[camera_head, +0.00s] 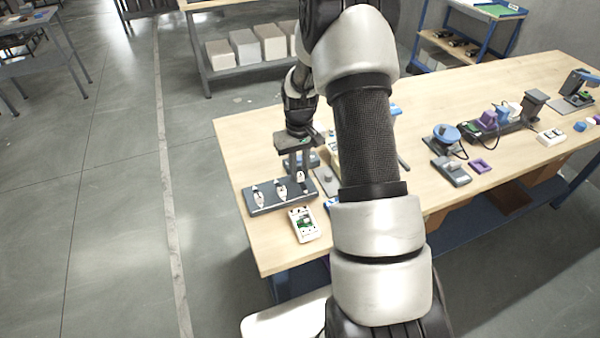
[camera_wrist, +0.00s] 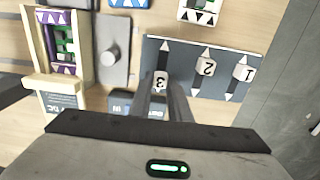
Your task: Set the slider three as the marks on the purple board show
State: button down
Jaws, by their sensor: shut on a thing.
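The dark slider board (camera_head: 292,201) lies near the table's left end, with three white numbered sliders on dark pointed slots. In the wrist view the board (camera_wrist: 183,55) shows slider one (camera_wrist: 243,73), slider two (camera_wrist: 206,68) and slider three (camera_wrist: 160,84). My gripper (camera_head: 299,172) points down at slider three. In the wrist view my gripper (camera_wrist: 164,98) is shut on slider three, and its fingers hide part of that slot. A purple board (camera_wrist: 66,70) with green marks stands in a cream frame at the left of the wrist view; its marks are partly covered and hard to read.
A grey plate with a round knob (camera_wrist: 108,58) lies between the frame and the slider board. Several devices, including a blue round one (camera_head: 446,133), stand farther right. My arm hides the table's middle.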

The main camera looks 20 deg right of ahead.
aim_at(299, 173)
jog(key=c, duration=1.6)
grip_release()
jog(key=shift+w, duration=0.25)
jog(key=shift+c, duration=0.2)
jog(key=shift+r, duration=0.15)
notch_tip(299, 173, up, 17)
jog(key=shift+r, duration=0.1)
jog(key=s+a+r+t+p, duration=0.1)
jog(key=s+a+r+t, duration=0.35)
jog(key=s+r, duration=0.75)
jog(key=s+a+r, duration=0.2)
jog(key=s+a, duration=0.1)
jog(key=s, duration=0.4)
jog(key=s+a+r+t+p, duration=0.1)
jog(key=s+a, duration=0.2)
jog(key=s, duration=0.4)
jog(key=shift+r, duration=0.4)
